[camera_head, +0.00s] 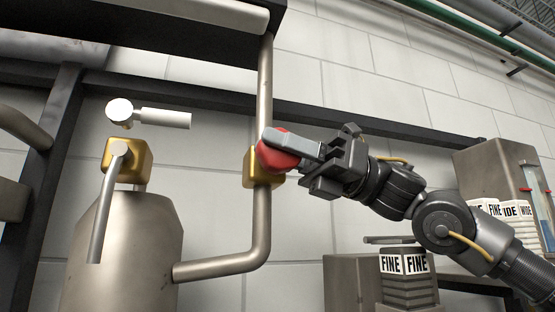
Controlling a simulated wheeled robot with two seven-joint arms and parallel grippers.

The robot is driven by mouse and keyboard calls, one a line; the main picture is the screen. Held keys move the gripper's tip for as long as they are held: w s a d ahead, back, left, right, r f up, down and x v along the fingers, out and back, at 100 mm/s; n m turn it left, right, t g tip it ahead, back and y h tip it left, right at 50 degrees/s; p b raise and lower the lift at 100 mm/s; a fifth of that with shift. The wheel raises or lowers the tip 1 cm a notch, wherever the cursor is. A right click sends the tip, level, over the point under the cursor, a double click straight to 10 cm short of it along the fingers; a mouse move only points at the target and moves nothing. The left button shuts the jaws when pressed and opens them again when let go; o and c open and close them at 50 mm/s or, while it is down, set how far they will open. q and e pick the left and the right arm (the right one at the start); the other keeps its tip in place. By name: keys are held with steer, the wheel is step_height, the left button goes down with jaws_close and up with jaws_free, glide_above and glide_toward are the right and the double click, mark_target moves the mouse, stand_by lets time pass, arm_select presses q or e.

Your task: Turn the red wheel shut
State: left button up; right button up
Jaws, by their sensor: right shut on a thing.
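The red wheel (271,158) sits on a brass valve body (251,181) on a vertical metal pipe (265,95). My right gripper (293,146) reaches in from the right with its fingers shut on the red wheel. The fingers and palm hide part of the wheel, so how far it is turned cannot be told. My left gripper is not in view.
A metal tank (122,250) stands at the left, with a brass valve (137,157) and lever handle (107,205) on top. A dark beam (350,118) runs behind my right arm. Boxes marked FINE (403,264) stand below the arm, and a grey cabinet (490,170) stands at right.

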steer(key=o, duration=1)
steer(key=shift+d, duration=0.1)
steer(key=shift+c, duration=0.2)
steer(key=shift+r, duration=0.1)
steer(key=shift+r, duration=0.3)
step_height(320, 180, up, 3)
steer(key=shift+s+f, duration=0.1)
steer(key=shift+f, duration=0.1)
steer(key=s+r+b, duration=0.4)
steer(key=s+r, duration=0.5)
steer(key=s, duration=0.4)
steer(key=shift+s+r, duration=0.3)
steer(key=shift+s, duration=0.05)
